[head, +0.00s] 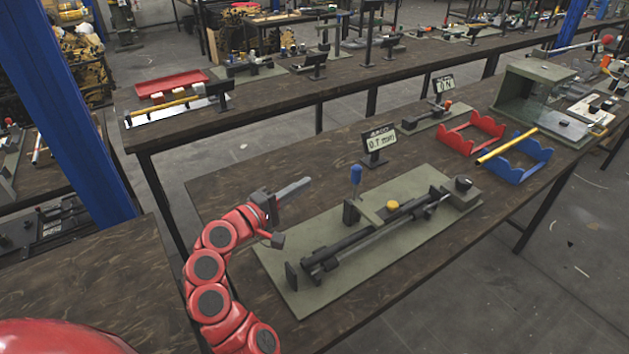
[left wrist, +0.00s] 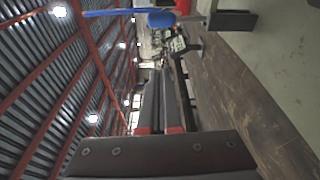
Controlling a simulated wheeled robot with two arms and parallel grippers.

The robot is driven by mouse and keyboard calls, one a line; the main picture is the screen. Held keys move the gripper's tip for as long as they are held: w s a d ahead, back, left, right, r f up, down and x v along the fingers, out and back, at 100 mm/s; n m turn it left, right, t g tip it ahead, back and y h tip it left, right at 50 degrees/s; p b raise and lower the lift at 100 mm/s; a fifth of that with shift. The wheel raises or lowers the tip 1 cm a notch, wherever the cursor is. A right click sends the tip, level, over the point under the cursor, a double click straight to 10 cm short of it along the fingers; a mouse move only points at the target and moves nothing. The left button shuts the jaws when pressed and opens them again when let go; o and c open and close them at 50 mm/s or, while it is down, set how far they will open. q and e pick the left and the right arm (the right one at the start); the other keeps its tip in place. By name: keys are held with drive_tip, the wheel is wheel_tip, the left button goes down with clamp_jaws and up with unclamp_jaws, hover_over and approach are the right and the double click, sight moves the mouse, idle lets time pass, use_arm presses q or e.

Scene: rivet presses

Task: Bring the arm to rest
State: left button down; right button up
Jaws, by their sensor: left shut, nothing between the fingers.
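My left arm is red with dark round joint caps and rises from the bottom left in the head view. My left gripper (head: 306,182) is above the near table's left part, left of the press fixture (head: 385,225). Its fingers lie together, pointing right, with nothing between them. The left wrist view shows the two dark fingers side by side (left wrist: 163,95). The gripper appears apart from the fixture's blue-knobbed lever (head: 356,175). My right gripper is not in view.
A display reading 0.7 mm (head: 379,143) stands behind the fixture. Red (head: 470,134) and blue (head: 518,160) cradles sit further right, with a yellow rod (head: 506,147) at the blue one. A blue post (head: 75,110) stands left. The table's near left surface looks bare.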

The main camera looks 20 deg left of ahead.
use_arm(q)
drive_tip(key=shift+v, duration=0.8)
drive_tip(key=shift+a, duration=0.15)
